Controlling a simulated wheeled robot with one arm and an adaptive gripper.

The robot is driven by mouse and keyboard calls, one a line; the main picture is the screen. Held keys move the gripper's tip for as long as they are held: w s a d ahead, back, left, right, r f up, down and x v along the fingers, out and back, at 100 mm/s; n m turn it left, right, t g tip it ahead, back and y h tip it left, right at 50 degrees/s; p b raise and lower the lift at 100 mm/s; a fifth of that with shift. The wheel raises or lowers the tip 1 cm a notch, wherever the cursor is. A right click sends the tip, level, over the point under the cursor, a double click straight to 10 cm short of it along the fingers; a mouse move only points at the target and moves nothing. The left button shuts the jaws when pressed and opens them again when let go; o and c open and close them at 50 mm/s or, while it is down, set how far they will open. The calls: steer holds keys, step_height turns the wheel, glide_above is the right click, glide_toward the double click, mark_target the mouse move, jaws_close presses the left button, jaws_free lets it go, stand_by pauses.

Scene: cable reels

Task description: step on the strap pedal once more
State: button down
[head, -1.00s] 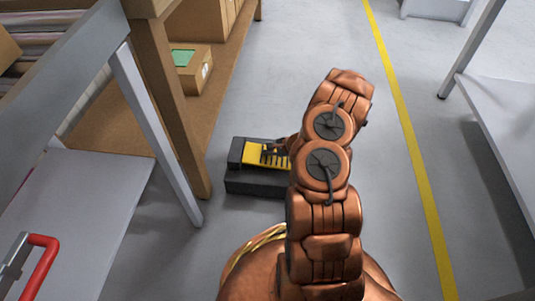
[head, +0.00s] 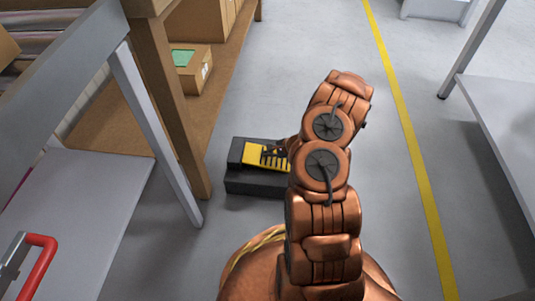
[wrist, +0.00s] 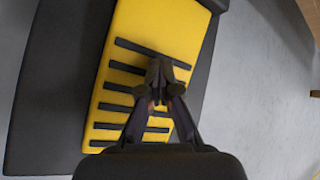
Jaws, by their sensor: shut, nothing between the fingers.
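The strap pedal (head: 255,157) is a black block on the floor with a yellow, black-ribbed tread plate. It stands left of my arm in the head view, and the arm hides its right end. In the wrist view the yellow tread (wrist: 140,45) fills the middle, with dark ribs across it. My gripper (wrist: 160,68) is shut and empty, its fingertips over the ribbed part of the tread. The tips look at or very close to the surface; I cannot tell if they press it. In the head view the gripper (head: 276,150) shows only partly at the tread.
A wooden bench leg (head: 180,120) and a grey metal leg (head: 155,130) stand just left of the pedal. A cardboard box (head: 192,75) with a green top sits on the lower shelf. A grey table (head: 500,110) stands at right. Floor around the yellow line (head: 400,110) is clear.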

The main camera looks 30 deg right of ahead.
steer(key=shift+r+p, duration=0.9)
steer(key=shift+r, duration=0.7)
step_height(320, 180, up, 5)
steer(key=p, duration=0.3)
stand_by(0.5)
